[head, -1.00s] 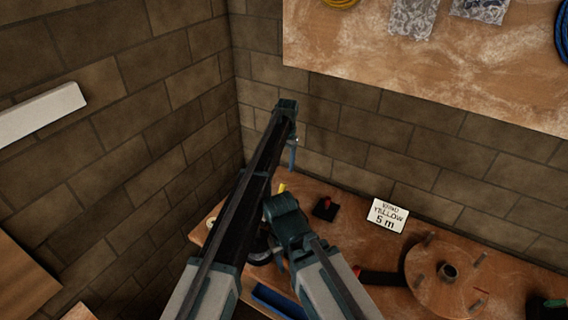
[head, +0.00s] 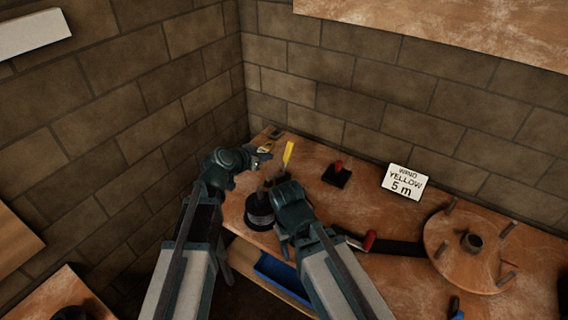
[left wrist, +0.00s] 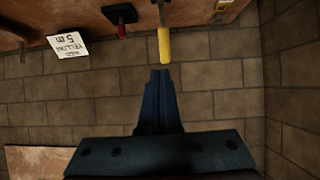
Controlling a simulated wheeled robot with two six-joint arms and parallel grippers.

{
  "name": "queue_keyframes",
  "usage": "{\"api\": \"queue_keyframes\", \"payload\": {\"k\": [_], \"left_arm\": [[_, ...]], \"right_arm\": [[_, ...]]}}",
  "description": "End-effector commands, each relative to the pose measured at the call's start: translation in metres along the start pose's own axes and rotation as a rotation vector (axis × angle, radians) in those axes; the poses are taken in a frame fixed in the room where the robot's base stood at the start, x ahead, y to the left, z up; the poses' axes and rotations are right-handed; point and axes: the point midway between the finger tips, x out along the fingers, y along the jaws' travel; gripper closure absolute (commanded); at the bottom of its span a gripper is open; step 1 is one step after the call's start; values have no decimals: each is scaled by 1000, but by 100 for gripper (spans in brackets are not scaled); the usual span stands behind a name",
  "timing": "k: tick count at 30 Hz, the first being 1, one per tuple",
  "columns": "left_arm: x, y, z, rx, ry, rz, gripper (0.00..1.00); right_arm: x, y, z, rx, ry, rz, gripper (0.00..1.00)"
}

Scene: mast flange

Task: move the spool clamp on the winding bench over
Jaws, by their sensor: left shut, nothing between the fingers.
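An upright yellow handle (head: 288,152) stands near the bench's far left corner; it looks like the lever of the spool clamp. In the left wrist view the yellow handle (left wrist: 164,46) is just beyond my fingertips, with a visible gap. My left gripper (head: 264,160) is shut and empty, to the left of the handle in the head view; its closed fingers (left wrist: 160,74) point at the handle's end. The clamp's lower part is partly hidden behind my right arm. My right gripper (head: 284,246) is mostly hidden by its own arm.
A black spool (head: 259,210) is between my arms. Brick walls close off the corner.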

Motion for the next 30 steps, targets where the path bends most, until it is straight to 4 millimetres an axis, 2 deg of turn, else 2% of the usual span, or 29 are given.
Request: {"api": "queue_keyframes", "payload": {"k": [1, 5, 11, 14, 24, 30], "left_arm": [[-7, 1, 7, -4, 23, -14, 100], [-12, -2, 4, -5, 51, -30, 100], [-2, -4, 4, -5, 51, -30, 100], [13, -5, 4, -4, 50, -29, 100], [84, -7, 1, -5, 50, -28, 100], [113, -7, -1, -5, 49, -28, 100]], "right_arm": [[7, -1, 0, 0, 0, 0, 50], [8, -1, 0, -1, 0, 0, 50], [11, -1, -1, 0, 0, 0, 50], [20, -2, -1, 0, 0, 0, 50], [54, -5, -3, 1, 0, 0, 50], [67, -6, -4, 1, 0, 0, 50]]}}
